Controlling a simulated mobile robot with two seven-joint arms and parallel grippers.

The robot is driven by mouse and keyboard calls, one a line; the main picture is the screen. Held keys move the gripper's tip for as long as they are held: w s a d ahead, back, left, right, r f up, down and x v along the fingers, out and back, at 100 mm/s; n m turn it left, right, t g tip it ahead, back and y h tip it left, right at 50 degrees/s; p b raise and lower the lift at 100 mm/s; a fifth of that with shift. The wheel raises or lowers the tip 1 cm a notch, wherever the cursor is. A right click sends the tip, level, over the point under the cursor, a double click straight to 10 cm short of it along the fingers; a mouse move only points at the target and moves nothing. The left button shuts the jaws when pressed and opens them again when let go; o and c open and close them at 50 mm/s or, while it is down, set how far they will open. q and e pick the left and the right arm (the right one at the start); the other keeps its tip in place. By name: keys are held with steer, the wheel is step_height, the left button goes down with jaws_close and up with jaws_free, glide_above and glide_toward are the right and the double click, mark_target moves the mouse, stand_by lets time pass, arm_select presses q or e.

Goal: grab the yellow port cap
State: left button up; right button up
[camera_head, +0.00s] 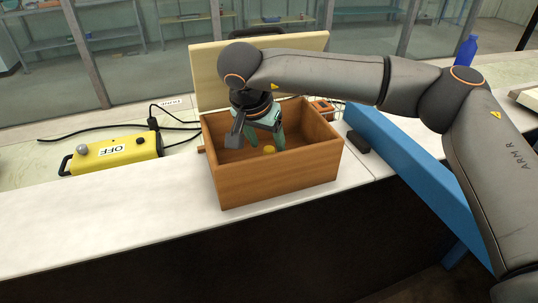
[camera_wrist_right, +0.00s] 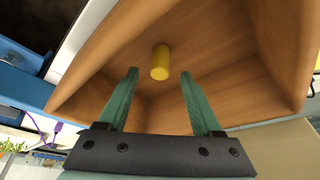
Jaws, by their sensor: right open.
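The yellow port cap (camera_head: 269,149) is a small yellow cylinder inside the open wooden box (camera_head: 283,180). In the right wrist view the cap (camera_wrist_right: 160,62) stands out against the box's wood, ahead of the fingertips and roughly centred between them. My right gripper (camera_head: 262,143) reaches down into the box from above. In the wrist view its green fingers (camera_wrist_right: 159,72) are spread apart with nothing between them. The cap is not touched by either finger in that view. My left gripper is in neither view.
The box's pale lid (camera_head: 212,75) stands raised at the back. A yellow control box marked OFF (camera_head: 115,155) with black cables sits to the left. A long blue beam (camera_head: 410,160) lies to the right. The white counter in front of the box is clear.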

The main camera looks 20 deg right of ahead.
steer(key=shift+x, duration=0.8)
steer(key=shift+c, duration=0.4)
jaws_close()
